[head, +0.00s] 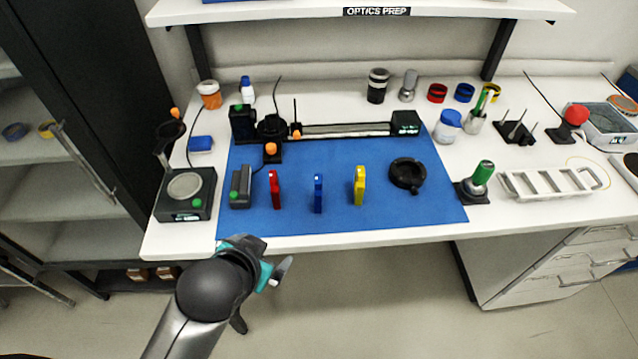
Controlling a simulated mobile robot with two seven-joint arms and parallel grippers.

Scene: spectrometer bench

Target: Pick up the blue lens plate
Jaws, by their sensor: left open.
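The blue lens plate (318,194) stands upright on the blue mat (420,214), near the mat's front middle. A red plate (275,189) stands to its left and a yellow plate (359,186) to its right, both apart from it. My left gripper (279,272) is open in front of the bench's front edge, to the lower left of the blue plate and not touching it. Part of the gripper is hidden by my own wrist. My right gripper is not in view.
A black ring (407,175) lies on the mat at right. A grey block (241,187) and a scale-like device (186,194) stand at left. A rail (345,131) crosses the mat's back. A white rack (548,182) lies at right. The shelf (450,9) hangs above.

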